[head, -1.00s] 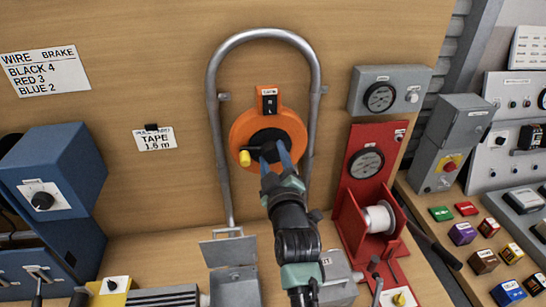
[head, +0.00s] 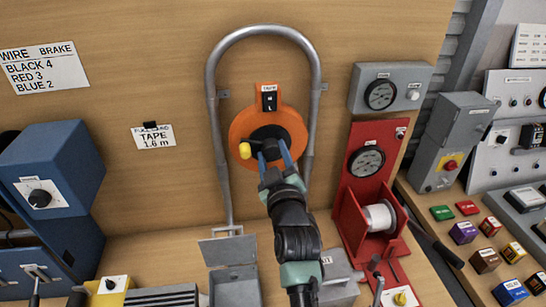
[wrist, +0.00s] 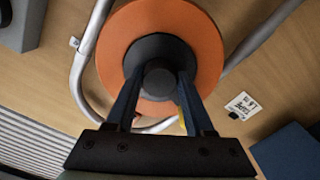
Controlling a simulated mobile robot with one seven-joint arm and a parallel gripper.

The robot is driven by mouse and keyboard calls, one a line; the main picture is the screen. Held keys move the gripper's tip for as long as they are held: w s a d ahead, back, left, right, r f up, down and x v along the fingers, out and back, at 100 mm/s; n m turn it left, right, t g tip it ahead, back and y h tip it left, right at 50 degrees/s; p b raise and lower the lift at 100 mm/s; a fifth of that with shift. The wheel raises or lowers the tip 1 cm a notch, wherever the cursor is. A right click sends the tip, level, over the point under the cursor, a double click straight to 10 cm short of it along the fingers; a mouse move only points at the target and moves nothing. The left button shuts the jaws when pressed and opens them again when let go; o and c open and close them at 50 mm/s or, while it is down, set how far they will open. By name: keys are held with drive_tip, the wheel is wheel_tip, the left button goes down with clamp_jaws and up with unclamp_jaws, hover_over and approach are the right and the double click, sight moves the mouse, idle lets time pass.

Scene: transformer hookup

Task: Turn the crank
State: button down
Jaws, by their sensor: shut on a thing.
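The crank is on an orange reel (head: 238,125) mounted on the wooden wall. It has a dark hub (head: 268,132) and a yellow knob (head: 245,150) at the hub's lower left. My gripper (head: 271,154) reaches the hub from below, its two blue fingers either side of the dark centre piece. In the wrist view the fingers are shut on the round dark centre piece (wrist: 159,78), in front of the orange disc (wrist: 205,50). A sliver of the yellow knob (wrist: 182,124) shows beside the right finger; the rest is hidden.
A grey pipe loop (head: 214,110) arches around the reel. A red stand with a wire spool (head: 380,216) is at right, a blue box (head: 62,165) at left. A grey open-lidded box (head: 233,283) stands below.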

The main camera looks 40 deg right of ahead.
drive_tip(key=m+b, duration=0.1)
drive_tip(key=m, duration=0.4)
drive_tip(key=shift+a+r+m, duration=0.1)
drive_tip(key=shift+r+m, duration=0.05)
drive_tip(key=shift+m, duration=0.15)
drive_tip(key=m, duration=0.5)
drive_tip(key=shift+m, duration=0.3)
drive_tip(key=shift+c, duration=1.4)
unclamp_jaws()
